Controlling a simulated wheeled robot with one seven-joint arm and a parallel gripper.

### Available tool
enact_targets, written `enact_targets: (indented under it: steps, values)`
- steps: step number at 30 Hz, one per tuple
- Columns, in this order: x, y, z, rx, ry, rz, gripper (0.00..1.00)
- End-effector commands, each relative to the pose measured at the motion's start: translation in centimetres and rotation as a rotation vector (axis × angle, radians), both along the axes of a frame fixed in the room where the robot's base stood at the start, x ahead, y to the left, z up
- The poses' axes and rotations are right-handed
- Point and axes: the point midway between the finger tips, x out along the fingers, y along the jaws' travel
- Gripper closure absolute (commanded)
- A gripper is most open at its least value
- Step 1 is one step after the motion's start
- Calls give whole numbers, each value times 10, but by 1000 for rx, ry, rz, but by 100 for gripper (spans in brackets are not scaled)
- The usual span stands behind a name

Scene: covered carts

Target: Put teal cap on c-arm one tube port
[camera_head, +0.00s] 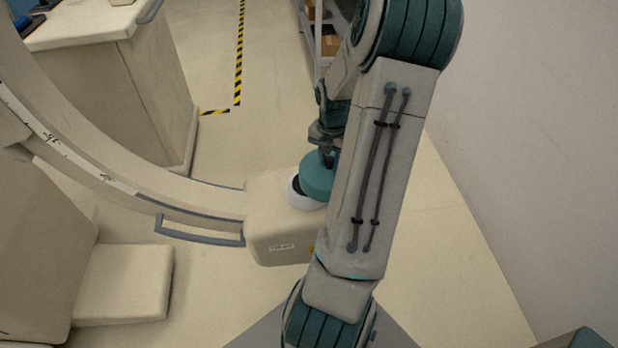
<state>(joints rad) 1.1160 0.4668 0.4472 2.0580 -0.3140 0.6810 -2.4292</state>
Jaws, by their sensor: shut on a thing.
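The teal cap (315,181) is a round disc held by my gripper (326,156), which is shut on it from above. The cap overlaps the round white tube port (296,200) on top of the cream c-arm tube housing (275,238). A dark part of the port shows at the cap's left edge, so the cap appears off to the right in this view. I cannot tell whether the cap touches the port. My arm hides the right side of the cap and housing, and the fingertips are hard to make out.
The curved c-arm (140,190) with a grey handle (200,236) sweeps in from the left. A cream cabinet (120,95) stands at the upper left. A shelf with boxes (322,42) is at the back. A bare wall (530,120) bounds the right.

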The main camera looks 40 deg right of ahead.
Motion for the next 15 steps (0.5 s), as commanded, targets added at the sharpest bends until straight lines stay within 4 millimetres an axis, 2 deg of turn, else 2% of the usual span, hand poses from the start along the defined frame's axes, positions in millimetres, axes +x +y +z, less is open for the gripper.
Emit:
enact_targets:
  steps: [1, 6, 10, 15]
  values:
    - [11, 9, -10, 2, 1, 7, 96]
    - [36, 26, -28, 1, 0, 3, 96]
    - [46, 33, -34, 0, 0, 0, 96]
    - [48, 35, -44, 1, 2, -2, 96]
